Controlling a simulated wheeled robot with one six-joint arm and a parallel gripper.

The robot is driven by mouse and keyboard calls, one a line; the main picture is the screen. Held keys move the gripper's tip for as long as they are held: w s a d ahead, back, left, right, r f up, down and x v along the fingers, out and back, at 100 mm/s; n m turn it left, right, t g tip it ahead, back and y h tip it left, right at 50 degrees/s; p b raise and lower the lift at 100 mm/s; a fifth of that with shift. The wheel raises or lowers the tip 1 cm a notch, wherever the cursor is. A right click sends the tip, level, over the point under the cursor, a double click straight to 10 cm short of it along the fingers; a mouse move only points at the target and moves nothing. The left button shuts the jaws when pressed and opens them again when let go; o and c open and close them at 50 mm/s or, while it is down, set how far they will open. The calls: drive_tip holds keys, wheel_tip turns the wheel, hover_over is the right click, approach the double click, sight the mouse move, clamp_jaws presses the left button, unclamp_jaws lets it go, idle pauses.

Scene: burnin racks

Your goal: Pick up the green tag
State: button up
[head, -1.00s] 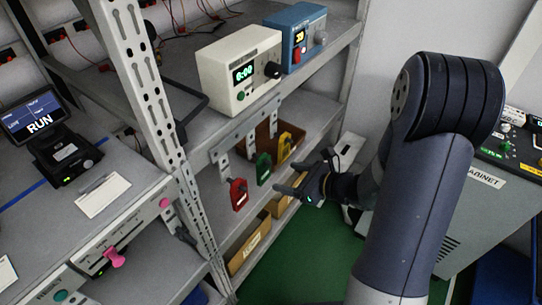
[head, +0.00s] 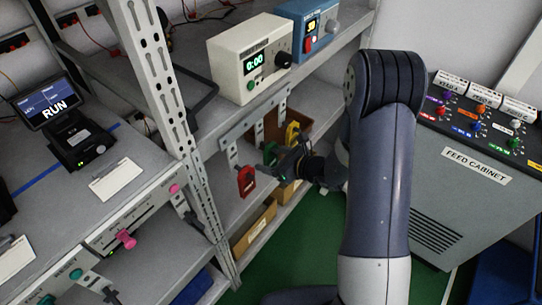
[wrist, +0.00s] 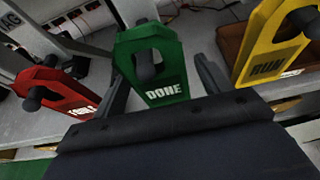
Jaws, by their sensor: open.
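The green tag (wrist: 152,65), marked DONE, hangs on a dark peg in the wrist view. It sits between the two open fingers of my gripper (wrist: 162,85), one finger on each side of it. I cannot tell whether either finger touches it. In the head view the green tag (head: 270,153) is partly hidden behind my gripper (head: 280,172). The red tag (wrist: 58,92) hangs to its left and the yellow tag (wrist: 272,45), marked RUN, to its right.
The tags hang below a shelf edge carrying a cream timer box (head: 245,62) and a blue box (head: 305,30). A rack post (head: 160,90) stands to the left. A grey feed cabinet (head: 465,190) stands to the right. Cardboard bins (head: 255,228) sit below.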

drive_tip(key=shift+w+a+f, duration=0.15)
drive_tip(key=shift+w+a, duration=0.05)
drive_tip(key=shift+a, duration=0.1)
drive_tip(key=c, duration=1)
